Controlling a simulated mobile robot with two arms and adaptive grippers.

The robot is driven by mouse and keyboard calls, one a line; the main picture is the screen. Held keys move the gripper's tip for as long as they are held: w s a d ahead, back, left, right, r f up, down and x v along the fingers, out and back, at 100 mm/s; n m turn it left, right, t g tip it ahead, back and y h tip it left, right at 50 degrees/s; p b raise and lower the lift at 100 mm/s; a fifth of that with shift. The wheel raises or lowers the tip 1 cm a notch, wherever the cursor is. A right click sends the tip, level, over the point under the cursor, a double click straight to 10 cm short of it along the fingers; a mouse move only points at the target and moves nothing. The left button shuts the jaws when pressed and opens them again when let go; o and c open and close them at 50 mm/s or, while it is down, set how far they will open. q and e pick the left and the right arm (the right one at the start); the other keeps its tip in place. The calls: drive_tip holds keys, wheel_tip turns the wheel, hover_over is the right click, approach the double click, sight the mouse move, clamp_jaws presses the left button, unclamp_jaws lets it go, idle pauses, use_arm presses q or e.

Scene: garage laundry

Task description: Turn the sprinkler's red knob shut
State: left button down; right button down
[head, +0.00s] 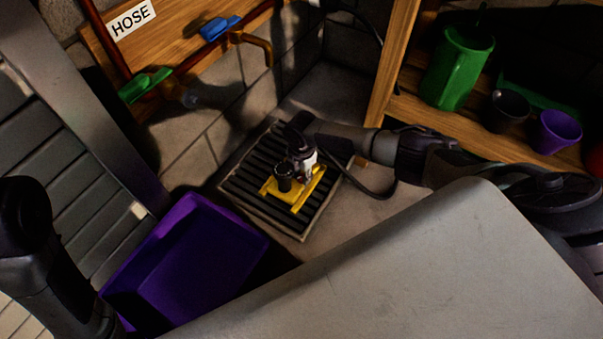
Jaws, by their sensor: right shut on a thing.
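The sprinkler has a yellow base (306,194) that sits on a dark slatted floor grate. A short black cylinder (284,178) stands on its near left part. My right gripper (302,166) reaches in from the right and points down at the sprinkler. Its fingers are shut at the sprinkler's upper part, beside the black cylinder. The red knob does not show; the fingers appear to cover it. My left arm shows at the lower left edge, but its gripper is not in view.
The grate (246,197) lies in the corner by a block wall. A purple bin (190,255) stands to its left. A dark hose runs right of the grate. Wooden shelves at right hold a green jug (458,68) and pots. Pipes with green (144,86) and blue (219,28) handles line the wall.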

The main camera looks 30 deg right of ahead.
sight(301, 177)
idle(0.5)
drive_tip(key=c, duration=1.1)
unclamp_jaws()
drive_tip(key=shift+c, duration=0.2)
drive_tip(key=shift+r, duration=0.1)
wheel_tip(301, 177, up, 12)
